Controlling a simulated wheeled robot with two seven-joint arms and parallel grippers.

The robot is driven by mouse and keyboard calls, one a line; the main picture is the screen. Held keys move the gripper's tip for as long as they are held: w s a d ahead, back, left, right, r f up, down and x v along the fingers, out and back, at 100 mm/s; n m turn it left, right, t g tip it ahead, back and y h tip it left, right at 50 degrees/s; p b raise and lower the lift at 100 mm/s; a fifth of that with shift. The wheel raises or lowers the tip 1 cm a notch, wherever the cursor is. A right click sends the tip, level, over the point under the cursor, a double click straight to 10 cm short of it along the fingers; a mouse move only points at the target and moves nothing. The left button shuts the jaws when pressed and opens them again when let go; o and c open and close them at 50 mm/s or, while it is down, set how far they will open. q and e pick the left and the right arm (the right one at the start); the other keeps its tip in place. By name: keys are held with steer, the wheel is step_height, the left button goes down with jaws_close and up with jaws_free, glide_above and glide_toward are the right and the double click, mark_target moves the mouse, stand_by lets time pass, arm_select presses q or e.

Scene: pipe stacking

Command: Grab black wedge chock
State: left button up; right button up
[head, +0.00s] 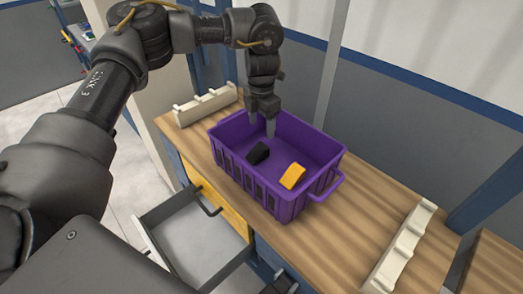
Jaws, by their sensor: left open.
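The black wedge chock (258,153) lies on the floor of the purple crate (291,204), towards its left side. A yellow wedge chock (292,176) lies in the same crate, to the right of the black one. My left gripper (262,128) points down into the back left part of the crate. Its fingers are apart and empty, above and slightly behind the black chock, not around it. My right gripper cannot be made out.
The crate stands on a wooden worktop (345,235). A white notched rack (207,104) stands at the back left and another (403,248) at the right. An open drawer (185,228) juts out below the front edge. The crate's walls surround the gripper.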

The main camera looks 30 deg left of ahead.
arm_select(q)
glide_above(261, 147)
step_height(261, 147, down, 5)
steer(key=shift+s+d+r, duration=0.1)
steer(key=shift+d, duration=0.05)
steer(key=shift+f, duration=0.4)
steer(key=shift+f+p, duration=0.3)
steer(key=shift+p, duration=0.05)
step_height(261, 147, down, 4)
steer(key=shift+r+p, duration=0.15)
steer(key=shift+p, duration=0.3)
steer(key=shift+f, duration=0.4)
arm_select(e)
steer(key=shift+s+a+r, duration=0.3)
steer(key=shift+a+r, duration=0.4)
steer(key=shift+r, duration=0.05)
